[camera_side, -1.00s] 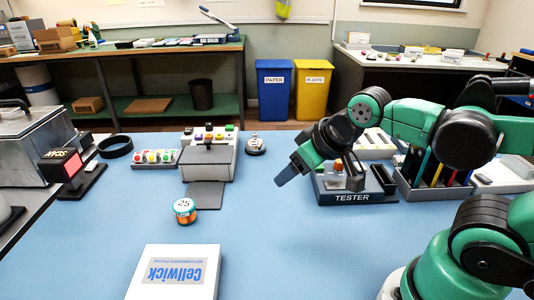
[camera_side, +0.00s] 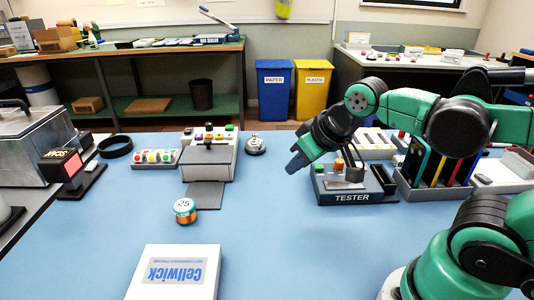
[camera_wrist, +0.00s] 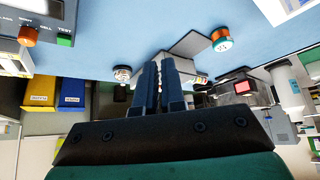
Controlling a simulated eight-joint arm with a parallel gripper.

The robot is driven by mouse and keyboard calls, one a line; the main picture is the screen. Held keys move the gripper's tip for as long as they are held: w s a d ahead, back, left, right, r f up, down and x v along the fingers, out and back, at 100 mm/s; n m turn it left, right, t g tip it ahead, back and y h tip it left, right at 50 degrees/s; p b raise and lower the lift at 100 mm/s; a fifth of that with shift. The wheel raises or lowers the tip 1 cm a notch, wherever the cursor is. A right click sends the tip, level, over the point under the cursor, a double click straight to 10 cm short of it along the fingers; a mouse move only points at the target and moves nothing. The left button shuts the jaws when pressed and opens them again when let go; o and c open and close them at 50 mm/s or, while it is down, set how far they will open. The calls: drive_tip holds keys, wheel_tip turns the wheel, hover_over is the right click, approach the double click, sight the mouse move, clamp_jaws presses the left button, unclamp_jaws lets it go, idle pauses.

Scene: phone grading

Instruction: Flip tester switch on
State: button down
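The tester (camera_side: 350,197) is a dark box with a white label, right of centre in the side view. It bears an orange knob (camera_side: 339,164) and a green button (camera_side: 319,168). In the wrist view the tester panel (camera_wrist: 52,12) is cut off at the top left, with the orange knob (camera_wrist: 28,37) and green button (camera_wrist: 64,40) showing. I cannot make out a switch lever clearly. My gripper (camera_side: 293,166) is in the air to the left of the tester, apart from it. In the wrist view its dark blue fingers (camera_wrist: 159,63) are together with nothing between them.
The blue mat (camera_side: 270,235) is clear in front.

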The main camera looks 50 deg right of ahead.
drive_tip(key=d+r+m+g, duration=0.2)
drive_tip(key=d+m+g, duration=0.2)
drive_tip(key=d, duration=0.8)
drive_tip(key=s+d+r+m+g+y, duration=0.1)
drive_tip(key=d+m+g, duration=0.3)
drive_tip(key=d, duration=0.9)
drive_tip(key=shift+r+m, duration=0.3)
drive_tip(key=shift+r, duration=0.35)
drive_tip(key=shift+d+f, duration=0.1)
drive_tip(key=f, duration=0.4)
drive_tip(key=s+a+f, duration=0.1)
drive_tip(key=f, duration=0.8)
drive_tip(key=shift+s+a+f, duration=0.2)
drive_tip(key=shift+s+f, duration=0.05)
drive_tip(key=shift+f, duration=0.1)
drive_tip(key=shift+f, duration=0.1)
drive_tip(key=shift+f, duration=0.1)
